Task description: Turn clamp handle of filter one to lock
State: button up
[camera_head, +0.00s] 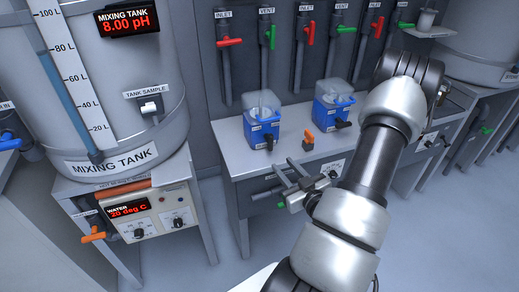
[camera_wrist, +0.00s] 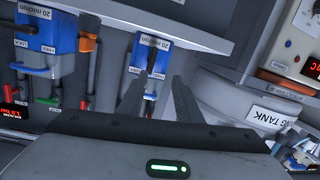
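Two blue filter units with clear housings stand on the steel bench in the head view, a left one (camera_head: 260,126) and a right one (camera_head: 328,108). I cannot read there which is filter one. Each has a black handle, a left one (camera_head: 269,142) and a right one (camera_head: 343,124). In the wrist view, blue filter parts (camera_wrist: 63,60) with "20 micron" and "FREE" labels and a black handle (camera_wrist: 88,42) show at upper left. Another blue part (camera_wrist: 140,56) shows near my fingertips. My gripper (camera_head: 281,180) is open and empty, in front of the bench; it also fills the lower wrist view (camera_wrist: 158,77).
An orange handle (camera_head: 308,137) stands at the bench's front edge. The mixing tank (camera_head: 110,85) and its heater panel (camera_head: 165,222) are at left. Red and green inlet and vent valves (camera_head: 267,38) line the wall behind. The floor between the stands is clear.

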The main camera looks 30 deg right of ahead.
aim_at(272, 143)
jog(key=w+d+m, duration=0.1)
jog(key=w, duration=0.3)
jog(key=w+d+h+b, duration=0.1)
jog(key=w, duration=0.4)
jog(key=w+d+m+t, duration=0.1)
jog(key=w+d, duration=0.1)
jog(key=w, duration=0.2)
jog(key=shift+w+d+f+m+h+b, duration=0.1)
jog(key=shift+w+f+m+h+b, duration=0.2)
jog(key=shift+f+h+b, duration=0.1)
grip_shut()
